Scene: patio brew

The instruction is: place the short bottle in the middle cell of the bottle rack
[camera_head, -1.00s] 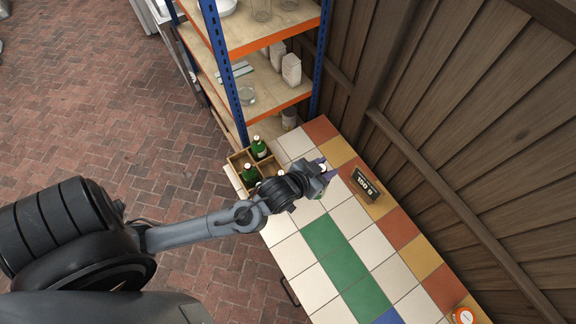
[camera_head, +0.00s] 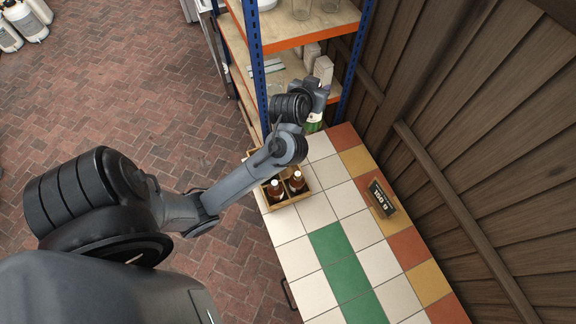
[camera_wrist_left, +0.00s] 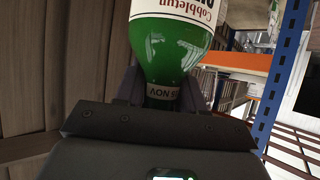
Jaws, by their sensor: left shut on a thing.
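My left gripper (camera_head: 317,104) is shut on a green bottle (camera_head: 314,124) with a white label, beyond the rack by the shelf post. In the left wrist view the fingers (camera_wrist_left: 175,95) close around the neck of the green bottle (camera_wrist_left: 172,45). The wooden bottle rack (camera_head: 289,202) stands at the counter's left edge, nearer than the gripper. Two brown bottles stand in its near cells, one at the left (camera_head: 275,191) and one at the right (camera_head: 296,182). My left forearm hides the rack's other cells, the middle one included. My right gripper is not in view.
A blue and orange shelf unit (camera_head: 300,38) stands right behind the gripper, with glasses and boxes on it. A wooden fence (camera_head: 470,130) borders the right side. A dark sign block (camera_head: 382,197) stands on the tiled counter (camera_head: 345,200); the counter's middle is clear.

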